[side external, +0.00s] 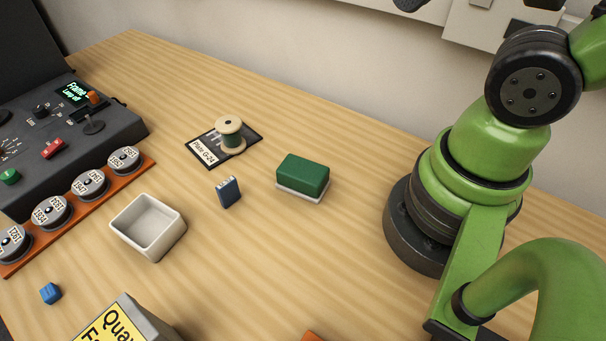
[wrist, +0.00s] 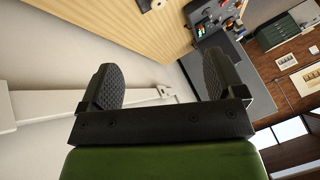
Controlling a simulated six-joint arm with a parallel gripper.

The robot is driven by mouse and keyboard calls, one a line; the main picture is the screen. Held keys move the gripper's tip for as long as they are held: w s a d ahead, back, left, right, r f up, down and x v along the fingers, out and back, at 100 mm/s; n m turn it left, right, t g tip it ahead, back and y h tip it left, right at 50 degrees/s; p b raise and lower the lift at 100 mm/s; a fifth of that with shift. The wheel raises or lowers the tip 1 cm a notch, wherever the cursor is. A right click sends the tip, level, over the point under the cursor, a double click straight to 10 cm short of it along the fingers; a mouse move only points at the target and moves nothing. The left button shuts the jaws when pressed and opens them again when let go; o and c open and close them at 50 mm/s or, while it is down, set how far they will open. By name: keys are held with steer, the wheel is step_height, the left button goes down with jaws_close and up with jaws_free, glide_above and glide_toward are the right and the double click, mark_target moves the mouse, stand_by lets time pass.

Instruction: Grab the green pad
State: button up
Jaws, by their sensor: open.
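The green pad (side external: 303,174) is a dark green block on a thin white base. It lies on the wooden table in the middle of the side external view, apart from other things. My gripper shows only in the wrist view, where its two black ridged fingers (wrist: 160,84) stand wide apart with nothing between them. It points away from the pad, toward the wall and room. I cannot make out the pad in the wrist view.
Round tins (side external: 90,184) sit on an orange rack by a grey console (side external: 60,130). Table right of the pad is clear up to my base.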

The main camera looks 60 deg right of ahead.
steer(key=w+f+n+g, duration=0.1)
steer(key=w+f+g, duration=0.15)
steer(key=w, duration=0.25)
steer(key=n+g+h, duration=0.2)
steer(key=n+g, duration=0.1)
steer(key=g, duration=0.3)
glide_above(301, 168)
steer(key=w, duration=0.3)
step_height(301, 168, down, 10)
steer(key=f+g, duration=0.1)
steer(key=f, duration=0.1)
steer(key=f+n+g, duration=0.1)
steer(key=f, duration=0.2)
steer(key=f+g, duration=0.1)
steer(key=f, duration=0.2)
steer(key=shift+w+d+n+h, duration=0.2)
steer(key=shift+w+n+h, duration=0.1)
steer(key=shift+w, duration=0.05)
steer(key=x, duration=0.5)
steer(key=shift+a+f, duration=0.1)
steer(key=shift+a+x, duration=0.15)
steer(key=shift+x, duration=1.2)
steer(key=shift+a+x, duration=0.15)
steer(key=shift+x, duration=1.25)
steer(key=c, duration=1)
